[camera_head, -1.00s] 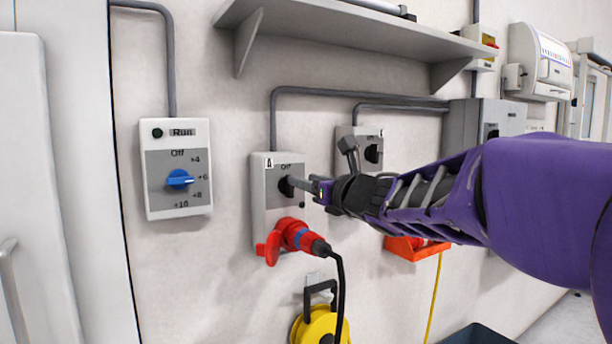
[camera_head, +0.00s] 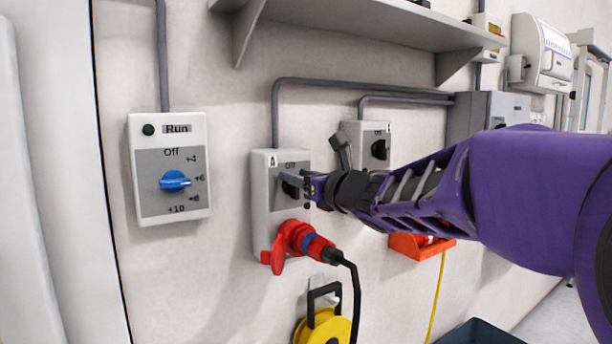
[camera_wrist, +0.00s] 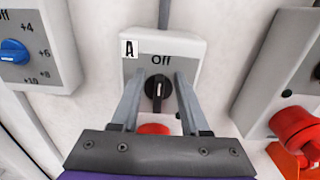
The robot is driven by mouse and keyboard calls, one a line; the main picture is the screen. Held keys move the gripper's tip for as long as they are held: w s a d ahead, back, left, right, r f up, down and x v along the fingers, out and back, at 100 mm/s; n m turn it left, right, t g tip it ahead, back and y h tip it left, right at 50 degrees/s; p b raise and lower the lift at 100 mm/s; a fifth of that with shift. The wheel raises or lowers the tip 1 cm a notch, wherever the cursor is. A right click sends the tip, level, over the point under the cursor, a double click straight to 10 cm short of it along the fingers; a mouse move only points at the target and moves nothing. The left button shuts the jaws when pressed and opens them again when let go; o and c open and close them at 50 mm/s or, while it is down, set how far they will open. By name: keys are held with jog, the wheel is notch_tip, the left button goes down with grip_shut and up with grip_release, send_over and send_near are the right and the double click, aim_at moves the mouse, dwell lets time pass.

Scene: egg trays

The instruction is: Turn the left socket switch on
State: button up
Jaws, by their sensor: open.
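The left socket box (camera_head: 264,217), labelled A, is a grey-white wall unit with a black rotary switch (camera_head: 291,187) under the word "Off". In the wrist view the black switch (camera_wrist: 158,88) has a vertical handle, its marker pointing up or nearly up toward "Off". My gripper (camera_head: 290,181) is open, its fingers at the switch. In the wrist view the two fingers (camera_wrist: 157,82) stand one on each side of the knob, with gaps visible. A red plug (camera_head: 302,241) with a black cable sits in the socket below the switch.
A second socket box (camera_head: 366,132) with a black switch is to the right, partly behind my arm. A controller with a blue knob (camera_head: 174,181) is on the left. A shelf (camera_head: 360,22) hangs above; a yellow reel (camera_head: 322,330) hangs below.

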jog(key=shift+c, duration=0.2)
grip_shut()
jog(key=shift+d+f+m, duration=0.1)
jog(key=shift+f+m, duration=0.05)
jog(key=shift+m, duration=0.25)
jog(key=m, duration=0.3)
jog(key=shift+w+d+f+m, duration=0.15)
jog(key=shift+w+d+m, duration=0.15)
jog(key=shift+m, duration=0.1)
jog(key=m, duration=0.4)
jog(key=shift+w+d+f+m, duration=0.2)
jog(key=shift+d+f+m, duration=0.1)
jog(key=m, duration=0.4)
jog(key=shift+w+d+f+p, duration=0.1)
jog(key=shift+d+f+p, duration=0.1)
jog(key=shift+f+p, duration=0.15)
jog(key=shift+f+m+p, duration=0.25)
jog(key=shift+m, duration=0.9)
jog(key=shift+f+m+p, duration=0.2)
jog(key=shift+f+m, duration=0.05)
jog(key=shift+m, duration=0.9)
